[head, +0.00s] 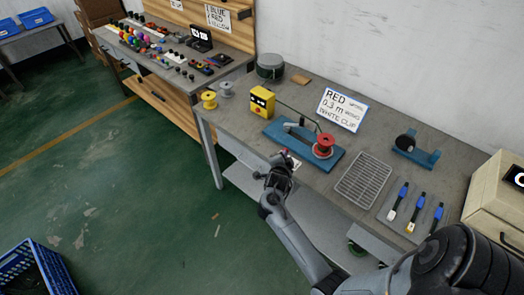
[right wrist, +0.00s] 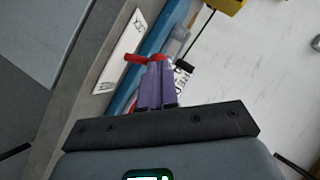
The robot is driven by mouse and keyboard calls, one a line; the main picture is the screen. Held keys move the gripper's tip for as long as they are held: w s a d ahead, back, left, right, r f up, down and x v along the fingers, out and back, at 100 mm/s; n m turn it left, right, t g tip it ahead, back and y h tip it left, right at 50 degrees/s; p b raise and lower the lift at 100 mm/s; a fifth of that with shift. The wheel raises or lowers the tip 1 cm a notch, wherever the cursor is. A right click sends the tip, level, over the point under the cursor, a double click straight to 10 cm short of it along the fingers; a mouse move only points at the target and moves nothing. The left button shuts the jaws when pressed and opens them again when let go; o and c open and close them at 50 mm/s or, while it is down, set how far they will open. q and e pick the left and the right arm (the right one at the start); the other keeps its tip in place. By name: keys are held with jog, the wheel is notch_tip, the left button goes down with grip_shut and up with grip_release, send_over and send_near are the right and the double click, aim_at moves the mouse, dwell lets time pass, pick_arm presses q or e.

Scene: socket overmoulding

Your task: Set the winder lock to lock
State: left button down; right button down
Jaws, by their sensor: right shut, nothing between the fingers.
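The winder is a blue base plate (head: 275,128) on the bench, with a grey arm and a red spool (head: 323,146). In the right wrist view its blue edge (right wrist: 155,42) runs up beside a white label strip (right wrist: 120,50), whose lettering I cannot read. A small red lever (right wrist: 135,58) shows at the fingertips, partly hidden behind them. I cannot tell its setting. My right gripper (head: 284,160) is at the front edge of the winder; its purple fingers (right wrist: 157,68) are shut and empty, close against the red lever. Contact is unclear. My left gripper is out of view.
A yellow box (head: 261,101) stands behind the winder's left end. A wire rack (head: 363,181) and several blue-handled tools (head: 398,197) lie to the right. A sign (head: 341,110) stands behind. Open floor lies left of the bench.

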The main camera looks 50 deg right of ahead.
jog(key=shift+w+a+f+b, duration=0.15)
jog(key=shift+b, duration=0.45)
jog(key=shift+s+d, duration=0.2)
jog(key=shift+r, duration=0.2)
jog(key=shift+r+p, duration=0.7)
jog(key=shift+p, duration=0.1)
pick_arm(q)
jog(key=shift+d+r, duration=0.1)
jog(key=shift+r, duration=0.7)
